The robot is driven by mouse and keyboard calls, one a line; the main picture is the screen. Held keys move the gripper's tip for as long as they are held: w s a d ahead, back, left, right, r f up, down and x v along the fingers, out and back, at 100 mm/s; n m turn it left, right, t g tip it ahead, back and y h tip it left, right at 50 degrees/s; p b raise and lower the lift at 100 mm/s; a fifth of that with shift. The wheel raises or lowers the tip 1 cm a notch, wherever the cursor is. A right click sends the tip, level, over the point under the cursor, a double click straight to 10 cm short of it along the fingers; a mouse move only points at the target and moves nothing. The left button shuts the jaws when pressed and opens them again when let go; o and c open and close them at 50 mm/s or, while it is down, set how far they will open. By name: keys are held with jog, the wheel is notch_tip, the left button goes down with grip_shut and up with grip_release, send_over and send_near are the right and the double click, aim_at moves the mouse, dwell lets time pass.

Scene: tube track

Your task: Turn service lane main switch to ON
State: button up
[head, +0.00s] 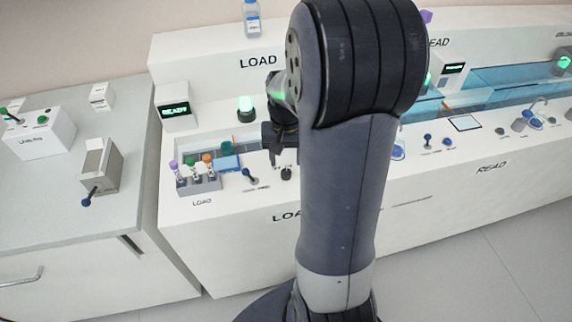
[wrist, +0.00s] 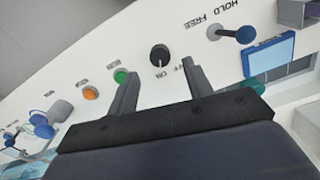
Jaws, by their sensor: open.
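The main switch is a round black rotary knob (wrist: 160,54) on the white panel in the wrist view, with ON and OFF lettered beside it. The lettering appears upside down. I cannot tell which word the knob points to. The knob also shows small in the head view (head: 287,173), on the LOAD station's panel. My gripper (wrist: 160,64) is open, and its two dark fingers flank the knob in the wrist view. I cannot tell whether they touch it. In the head view my gripper (head: 283,150) is above the knob, partly hidden by my arm.
In the wrist view, a green button (wrist: 121,76) and an orange button (wrist: 91,93) are left of the knob. A blue HOLD/FREE lever (wrist: 243,34) and a blue-framed pad (wrist: 270,55) are to the right. A tube rack (head: 200,183) stands left in the head view.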

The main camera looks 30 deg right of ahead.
aim_at(286, 172)
notch_tip(286, 172, up, 6)
dwell(0.5)
notch_tip(286, 172, down, 11)
jog(key=shift+r+b, duration=0.1)
jog(key=shift+b, duration=0.3)
dwell(0.3)
